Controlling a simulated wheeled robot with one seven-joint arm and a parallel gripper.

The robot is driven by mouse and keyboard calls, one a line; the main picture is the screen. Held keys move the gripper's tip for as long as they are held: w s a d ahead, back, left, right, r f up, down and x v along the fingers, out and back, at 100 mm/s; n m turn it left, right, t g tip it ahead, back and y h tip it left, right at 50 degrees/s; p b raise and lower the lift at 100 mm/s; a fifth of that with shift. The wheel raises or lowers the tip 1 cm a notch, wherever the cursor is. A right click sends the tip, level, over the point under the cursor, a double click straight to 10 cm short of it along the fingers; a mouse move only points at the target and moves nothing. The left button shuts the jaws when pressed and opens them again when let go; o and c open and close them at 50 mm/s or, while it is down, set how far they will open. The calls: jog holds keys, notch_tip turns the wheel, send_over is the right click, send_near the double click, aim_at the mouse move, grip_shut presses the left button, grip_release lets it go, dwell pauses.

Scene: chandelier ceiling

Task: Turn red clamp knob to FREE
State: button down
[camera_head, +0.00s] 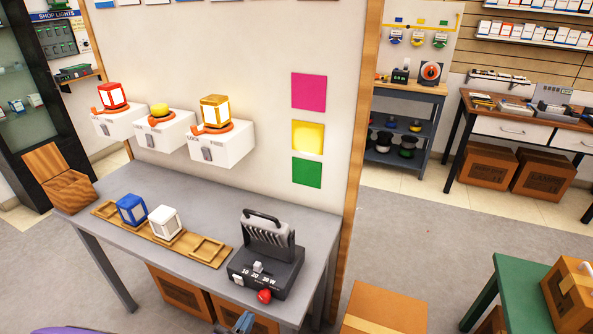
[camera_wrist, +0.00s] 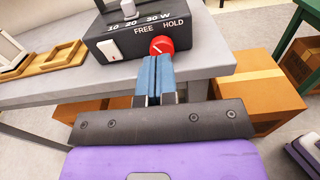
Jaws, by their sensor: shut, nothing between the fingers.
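The red clamp knob (camera_head: 264,296) is on the front of a dark box (camera_head: 238,271) at the front right of the grey table. In the wrist view the knob (camera_wrist: 161,45) sits below the printed words FREE, on the left, and HOLD, on the right. It bears a slanted white mark; I cannot tell which word this mark points to. My gripper (camera_wrist: 158,92) has its blue fingers shut together and empty, just in front of and below the knob. Whether the fingertips touch the knob is unclear. In the head view my gripper (camera_head: 243,324) shows at the bottom edge.
The box also has a white slider (camera_head: 257,267), a white rocker switch (camera_wrist: 109,50) and a finned, handled top (camera_head: 270,238). A wooden tray (camera_head: 207,250) with blue and white lanterns lies to its left. Cardboard boxes (camera_wrist: 265,88) stand below the table and to its right.

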aim_at(266, 283)
jog(key=shift+x, duration=3.05)
jog(key=shift+w+d+r, duration=0.1)
jog(key=shift+w+d, duration=0.1)
jog(key=shift+w, duration=0.25)
jog(key=shift+w+a, duration=0.25)
jog(key=shift+r, duration=0.1)
jog(key=shift+a+r, duration=0.1)
jog(key=shift+r, duration=0.1)
jog(key=shift+s+a+r, duration=0.1)
jog(key=shift+v, duration=3)
